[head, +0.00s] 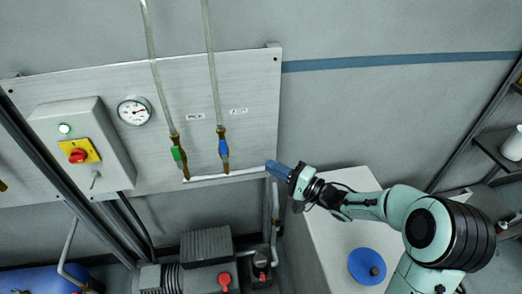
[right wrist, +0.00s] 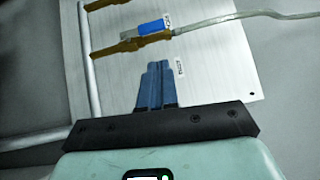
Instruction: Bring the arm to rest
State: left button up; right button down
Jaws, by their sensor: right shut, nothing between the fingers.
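My right gripper (head: 272,166) is raised in front of the grey wall panel, near its lower right corner. In the right wrist view its blue fingers (right wrist: 155,70) are together with nothing between them. The fingers point at the panel (right wrist: 220,75), below a brass valve with a blue handle (right wrist: 152,27). In the head view the blue-handled valve (head: 223,148) is up and left of the gripper, apart from it. My right arm (head: 385,205) reaches in from the right over a white cabinet. My left gripper is not in view.
A green-handled valve (head: 177,154), a gauge (head: 134,111) and a switch box with a red knob (head: 78,155) are on the panel's left. A pump (head: 207,260) stands below. A white cabinet (head: 335,240) bears a blue disc (head: 367,266). Wall space right of the panel is free.

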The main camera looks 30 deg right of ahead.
jog(key=s+a+f+g+h, duration=0.2)
jog(key=f+g+h, duration=0.1)
jog(key=f, duration=1.1)
jog(key=s+a+f+g+h, duration=0.1)
jog(key=a+f+g+h, duration=0.15)
jog(key=f, duration=1.05)
jog(key=s+a+f+n+g, duration=0.3)
jog(key=s+f, duration=0.2)
jog(key=s, duration=0.3)
jog(key=s+a+f+n+g, duration=0.3)
jog(key=s+f, duration=0.3)
jog(key=s, duration=0.3)
jog(key=s+a+f+n+g, duration=0.3)
jog(key=s+a+f+g, duration=0.2)
jog(key=s, duration=0.4)
jog(key=shift+s+f, duration=0.15)
jog(key=shift+f, duration=0.35)
jog(key=shift+g, duration=0.25)
